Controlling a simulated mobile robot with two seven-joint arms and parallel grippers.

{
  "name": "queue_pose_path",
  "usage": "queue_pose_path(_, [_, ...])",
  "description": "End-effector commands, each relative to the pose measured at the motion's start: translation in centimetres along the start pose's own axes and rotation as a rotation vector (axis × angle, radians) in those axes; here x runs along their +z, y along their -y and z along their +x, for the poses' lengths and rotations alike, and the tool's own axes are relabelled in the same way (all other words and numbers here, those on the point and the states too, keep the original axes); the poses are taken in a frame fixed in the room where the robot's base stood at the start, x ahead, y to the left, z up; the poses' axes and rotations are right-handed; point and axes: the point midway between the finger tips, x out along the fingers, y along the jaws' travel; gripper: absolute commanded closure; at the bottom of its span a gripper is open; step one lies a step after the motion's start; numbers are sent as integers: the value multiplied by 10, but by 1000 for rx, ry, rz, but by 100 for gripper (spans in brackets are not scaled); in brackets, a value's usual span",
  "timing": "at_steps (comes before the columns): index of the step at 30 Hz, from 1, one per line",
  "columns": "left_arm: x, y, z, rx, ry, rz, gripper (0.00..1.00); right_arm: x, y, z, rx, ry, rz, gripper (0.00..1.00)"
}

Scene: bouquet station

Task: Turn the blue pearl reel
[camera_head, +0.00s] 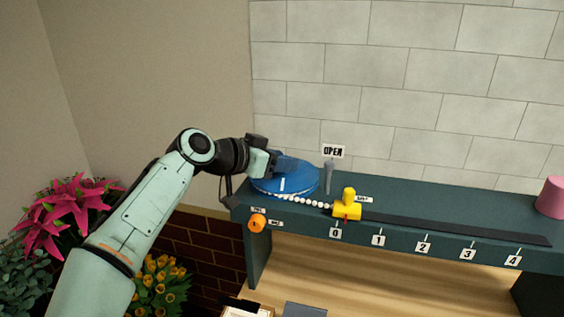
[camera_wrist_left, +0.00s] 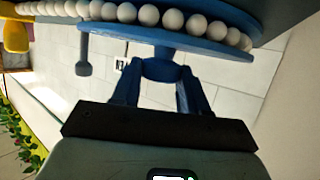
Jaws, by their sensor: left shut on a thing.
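The blue pearl reel (camera_head: 285,188) lies flat on the left end of the dark teal shelf. A string of white pearls (camera_head: 305,201) runs along its front edge to a yellow block (camera_head: 347,208) near the 0 mark. My left gripper (camera_head: 283,164) reaches over the reel from the left and is shut on its knob. In the left wrist view the two fingers (camera_wrist_left: 160,82) stand on either side of the blue round knob (camera_wrist_left: 162,69), below the reel's disc (camera_wrist_left: 170,40) with pearls along it. The knob is mostly hidden in the head view. My right gripper is not in view.
A grey post (camera_head: 329,176) and an OPEN sign (camera_head: 333,151) stand right of the reel. A dark strip (camera_head: 450,226) runs right past numbered marks. An orange knob (camera_head: 257,221) is on the shelf front. A pink cylinder (camera_head: 552,197) is far right. Pink flowers (camera_head: 65,215) stand at left.

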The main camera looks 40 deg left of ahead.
Motion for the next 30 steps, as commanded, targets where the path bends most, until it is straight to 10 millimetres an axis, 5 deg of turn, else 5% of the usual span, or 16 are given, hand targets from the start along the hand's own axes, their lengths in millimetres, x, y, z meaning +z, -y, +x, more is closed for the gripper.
queue_pose_path(10, [1,0,0,0,4,1,100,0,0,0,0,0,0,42])
queue_pose_path(11, [1,0,0,1,4,1,47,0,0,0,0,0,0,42])
queue_pose_path(12, [1,0,0,0,4,1,34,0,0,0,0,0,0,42])
queue_pose_path(13, [1,0,0,0,4,1,31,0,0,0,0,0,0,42])
queue_pose_path(23, [0,0,-3,0,1,0,31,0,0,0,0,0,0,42])
queue_pose_path(30, [0,1,-41,-3,-2,0,31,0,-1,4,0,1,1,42])
